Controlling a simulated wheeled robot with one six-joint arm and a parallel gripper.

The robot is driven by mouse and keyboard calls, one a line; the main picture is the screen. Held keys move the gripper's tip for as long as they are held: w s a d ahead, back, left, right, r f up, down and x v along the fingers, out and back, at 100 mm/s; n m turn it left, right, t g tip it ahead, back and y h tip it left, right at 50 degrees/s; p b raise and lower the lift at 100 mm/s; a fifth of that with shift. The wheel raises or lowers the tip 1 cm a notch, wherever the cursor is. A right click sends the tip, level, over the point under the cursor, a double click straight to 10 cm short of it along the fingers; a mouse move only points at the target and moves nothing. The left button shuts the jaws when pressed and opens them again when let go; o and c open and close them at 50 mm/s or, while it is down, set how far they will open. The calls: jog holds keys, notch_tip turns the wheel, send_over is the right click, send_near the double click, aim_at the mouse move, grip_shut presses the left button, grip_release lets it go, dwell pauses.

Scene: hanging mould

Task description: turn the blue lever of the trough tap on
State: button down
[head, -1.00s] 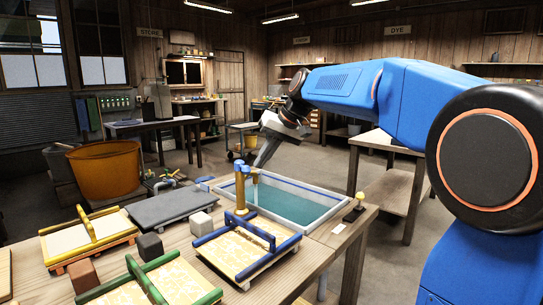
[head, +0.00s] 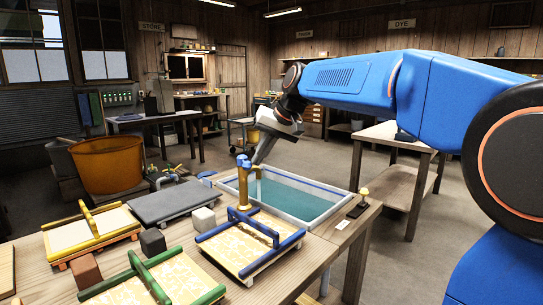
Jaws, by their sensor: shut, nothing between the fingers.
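The brass tap (head: 243,192) stands upright at the near-left edge of the trough (head: 300,217), which holds teal liquid. A small blue lever (head: 244,161) shows at the top of the tap. My gripper (head: 256,162) comes down from the upper right with its fingers shut and empty. Its tips are right beside the tap's head and the blue lever in the picture. I cannot tell whether they touch the lever. The spout points right over the trough, and I cannot make out clearly whether water runs.
A blue-railed mould frame (head: 248,243) lies on the bench just before the tap. A grey slab (head: 170,202), a yellow-railed frame (head: 92,238) and a green-railed frame (head: 155,280) lie further left. A yellow knob (head: 364,192) stands at the bench's right end. Open floor lies beyond the trough.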

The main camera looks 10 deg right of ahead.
jog(key=shift+s+a, duration=0.25)
jog(key=shift+a, duration=0.35)
jog(key=shift+s+a, duration=0.2)
jog(key=shift+a, duration=0.4)
